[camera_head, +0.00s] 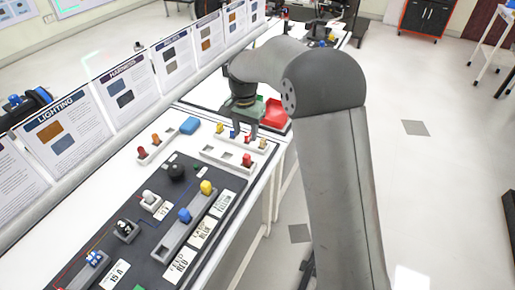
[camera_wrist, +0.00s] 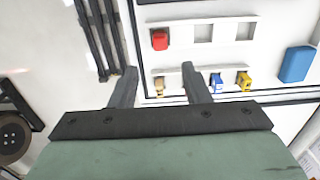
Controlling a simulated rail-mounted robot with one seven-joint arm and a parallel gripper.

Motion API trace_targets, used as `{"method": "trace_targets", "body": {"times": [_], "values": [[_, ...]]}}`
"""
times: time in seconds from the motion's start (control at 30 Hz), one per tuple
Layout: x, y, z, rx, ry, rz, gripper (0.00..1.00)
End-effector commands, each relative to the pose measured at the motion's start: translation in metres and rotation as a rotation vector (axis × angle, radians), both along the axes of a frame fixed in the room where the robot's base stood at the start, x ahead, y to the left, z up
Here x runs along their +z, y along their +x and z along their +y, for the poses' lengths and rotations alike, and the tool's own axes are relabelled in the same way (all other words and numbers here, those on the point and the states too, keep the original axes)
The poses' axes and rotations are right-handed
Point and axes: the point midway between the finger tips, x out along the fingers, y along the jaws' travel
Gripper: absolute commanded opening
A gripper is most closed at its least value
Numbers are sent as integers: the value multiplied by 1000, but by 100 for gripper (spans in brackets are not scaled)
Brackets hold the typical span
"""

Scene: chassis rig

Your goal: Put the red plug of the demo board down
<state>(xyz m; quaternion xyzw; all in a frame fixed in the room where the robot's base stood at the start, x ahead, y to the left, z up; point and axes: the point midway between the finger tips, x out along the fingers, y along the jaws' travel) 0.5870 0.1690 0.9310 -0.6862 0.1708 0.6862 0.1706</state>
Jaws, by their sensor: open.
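The red plug (camera_head: 246,160) stands at the right end of a white tray (camera_head: 222,158) with square recesses. In the wrist view the red plug (camera_wrist: 159,40) is in the left recess, and the other two visible recesses are empty. My gripper (camera_head: 244,136) is low over the white rail behind the tray. In the wrist view my gripper (camera_wrist: 159,66) has its fingers spread, with nothing held. The red plug lies just beyond the fingertips, apart from them. The dark demo board (camera_head: 140,245) lies nearer the camera.
The rail holds a tan plug (camera_wrist: 158,86), a blue plug (camera_wrist: 216,82) and a yellow plug (camera_wrist: 244,81) near my fingers. A blue block (camera_head: 189,125) and a red bin (camera_head: 274,115) are close by. Upright information panels (camera_head: 122,88) line the table's left side.

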Motion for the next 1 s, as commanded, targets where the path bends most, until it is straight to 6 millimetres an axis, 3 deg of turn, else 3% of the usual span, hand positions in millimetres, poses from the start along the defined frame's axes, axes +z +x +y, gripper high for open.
{"method": "trace_targets", "body": {"times": [0.17, 0.27, 0.37, 0.5, 0.7, 0.83, 1.0], "values": [[4, -2, -2, 4, 0, -1, 43], [16, -17, -16, 31, -1, -4, 43], [36, -53, -43, 95, -2, -11, 43], [57, -134, -91, 227, -4, -17, 43], [52, -252, -139, 402, 0, -26, 43], [39, -302, -152, 477, 4, -28, 43], [29, -328, -157, 520, 7, -30, 43]]}}
